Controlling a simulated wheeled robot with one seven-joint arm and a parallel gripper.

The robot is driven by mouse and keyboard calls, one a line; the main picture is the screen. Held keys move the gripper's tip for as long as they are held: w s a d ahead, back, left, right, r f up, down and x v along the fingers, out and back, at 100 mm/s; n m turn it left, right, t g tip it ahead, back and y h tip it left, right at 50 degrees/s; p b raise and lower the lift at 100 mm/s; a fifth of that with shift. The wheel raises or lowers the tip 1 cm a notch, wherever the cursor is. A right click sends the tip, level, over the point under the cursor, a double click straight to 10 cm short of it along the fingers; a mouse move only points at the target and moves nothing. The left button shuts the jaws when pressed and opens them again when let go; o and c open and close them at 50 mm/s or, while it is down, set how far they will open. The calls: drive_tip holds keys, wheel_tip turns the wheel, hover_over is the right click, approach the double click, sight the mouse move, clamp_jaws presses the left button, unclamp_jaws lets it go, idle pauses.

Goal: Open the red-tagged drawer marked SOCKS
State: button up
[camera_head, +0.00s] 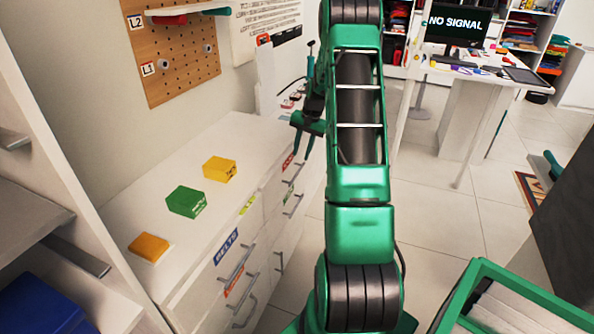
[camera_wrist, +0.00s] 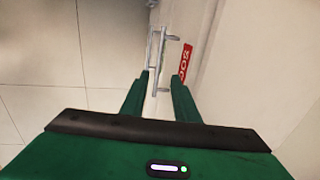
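The red tag (camera_wrist: 186,62) is partly visible in the wrist view, with letters that look like part of SOCKS. The red tag (camera_head: 288,161) also shows on the dresser front in the head view. The metal bar handle (camera_wrist: 157,50) of this drawer lies just beyond my fingertips, in line with the gap between them. The handle (camera_head: 294,175) is below the fingers in the head view. My gripper (camera_wrist: 161,78) is open and empty, fingers apart on either side of the handle's line. I cannot tell whether either finger touches it. The drawer looks shut.
The white dresser (camera_head: 140,205) carries orange, green and yellow boxes on top. Other drawers have a blue BELTS tag (camera_head: 227,247), an orange tag (camera_head: 234,285) and a yellow-green tag (camera_head: 247,205). A green-rimmed crate (camera_head: 468,295) stands at lower right. The tiled floor before the dresser is clear.

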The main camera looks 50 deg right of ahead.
sight(297, 174)
drive_tip(key=f, duration=0.3)
drive_tip(key=w+f, duration=0.1)
drive_tip(key=f, duration=0.5)
drive_tip(key=shift+w+a+f, duration=0.1)
drive_tip(key=shift+w+a, duration=0.2)
drive_tip(key=shift+a, duration=0.1)
